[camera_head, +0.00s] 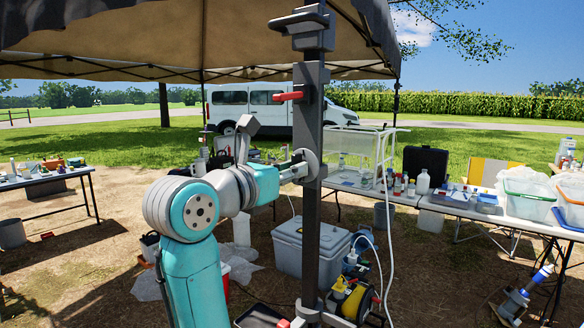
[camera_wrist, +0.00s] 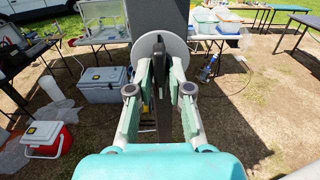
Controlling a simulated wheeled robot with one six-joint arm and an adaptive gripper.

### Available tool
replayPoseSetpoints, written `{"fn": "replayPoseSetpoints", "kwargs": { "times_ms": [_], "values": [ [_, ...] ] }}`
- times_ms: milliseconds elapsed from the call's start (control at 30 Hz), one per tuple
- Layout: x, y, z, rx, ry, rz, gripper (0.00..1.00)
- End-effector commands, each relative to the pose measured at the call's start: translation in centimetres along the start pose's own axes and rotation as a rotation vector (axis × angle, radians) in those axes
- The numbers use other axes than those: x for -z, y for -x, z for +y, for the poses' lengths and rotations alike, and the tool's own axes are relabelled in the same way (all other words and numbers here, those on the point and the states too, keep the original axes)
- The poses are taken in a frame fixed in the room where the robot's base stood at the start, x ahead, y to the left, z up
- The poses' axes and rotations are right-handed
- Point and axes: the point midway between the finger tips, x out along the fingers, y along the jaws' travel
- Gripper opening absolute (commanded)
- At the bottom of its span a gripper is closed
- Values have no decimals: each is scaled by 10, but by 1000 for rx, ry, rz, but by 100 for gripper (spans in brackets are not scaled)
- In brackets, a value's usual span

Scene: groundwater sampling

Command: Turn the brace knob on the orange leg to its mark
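A tall dark grey post (camera_head: 312,225) stands upright in the middle of the head view, with a pale round disc (camera_head: 306,166) on its side. In the wrist view the disc (camera_wrist: 160,42) is straight ahead, with a narrow black knob (camera_wrist: 157,72) in front of its centre. My gripper (camera_wrist: 161,72) has one finger on each side of the knob, and a small gap seems to show on the right. In the head view my gripper (camera_head: 293,168) reaches the disc from the left. The mark cannot be made out, and no leg looks clearly orange.
A red lever (camera_head: 288,96) juts from the post above the disc. A grey cooler (camera_head: 312,245) and a yellow hose reel (camera_head: 356,298) stand on the ground near the post. Tables with sampling gear stand behind and to the right (camera_head: 522,222). A canopy (camera_head: 160,40) hangs overhead.

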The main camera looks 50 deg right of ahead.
Motion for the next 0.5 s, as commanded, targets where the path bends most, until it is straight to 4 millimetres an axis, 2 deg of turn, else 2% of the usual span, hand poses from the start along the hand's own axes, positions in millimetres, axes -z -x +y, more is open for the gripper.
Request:
{"fn": "replayPoseSetpoints", "kwargs": {
  "times_ms": [267,500],
  "values": [
    [0,0,0,0,11,0,0],
    [0,0,0,0,242,0,0]
  ]
}}
